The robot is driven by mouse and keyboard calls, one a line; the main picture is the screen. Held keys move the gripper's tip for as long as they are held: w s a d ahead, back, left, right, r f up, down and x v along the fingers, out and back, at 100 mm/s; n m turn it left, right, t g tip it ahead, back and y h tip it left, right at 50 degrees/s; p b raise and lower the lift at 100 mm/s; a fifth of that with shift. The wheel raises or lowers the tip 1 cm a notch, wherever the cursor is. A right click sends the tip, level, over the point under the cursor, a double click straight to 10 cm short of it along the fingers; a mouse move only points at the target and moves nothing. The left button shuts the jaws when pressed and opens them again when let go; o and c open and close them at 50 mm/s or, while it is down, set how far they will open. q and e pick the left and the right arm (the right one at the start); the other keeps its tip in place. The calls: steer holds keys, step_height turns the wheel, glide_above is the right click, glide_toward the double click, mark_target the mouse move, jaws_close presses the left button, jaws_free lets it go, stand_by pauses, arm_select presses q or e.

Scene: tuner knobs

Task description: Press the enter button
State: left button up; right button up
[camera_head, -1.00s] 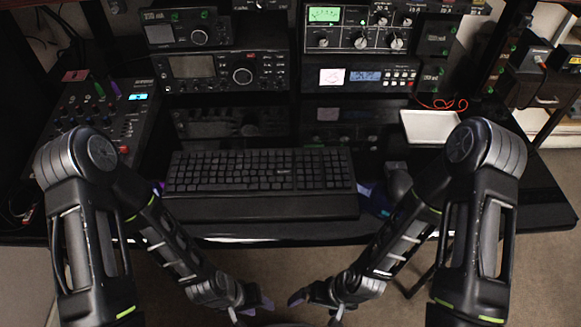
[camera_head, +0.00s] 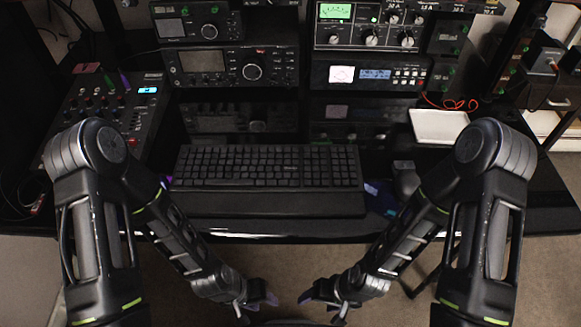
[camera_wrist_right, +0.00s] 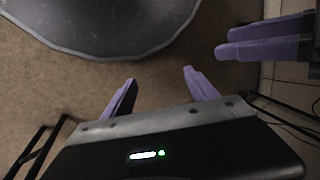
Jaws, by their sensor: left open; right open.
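A black keyboard (camera_head: 265,168) with a wrist rest (camera_head: 275,203) lies near the front of the dark desk. Its key labels are too small to read, so I cannot pick out the enter button for certain. My left gripper (camera_head: 258,307) and right gripper (camera_head: 322,307) hang low in front of the desk, short of its front edge and apart from the keyboard. In the right wrist view, the two purple fingers of my right gripper (camera_wrist_right: 160,92) are spread with nothing between them. My left gripper's purple fingers (camera_wrist_right: 265,40) show there at the upper right, also empty.
Radio units (camera_head: 230,66) and a tuner with knobs (camera_head: 372,38) stand behind the keyboard. A mixer (camera_head: 108,105) is at left. A white tray (camera_head: 438,126) and a dark mouse-like object (camera_head: 404,178) are at right. Carpet is below the grippers.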

jaws_close()
stand_by(0.5)
stand_by(0.6)
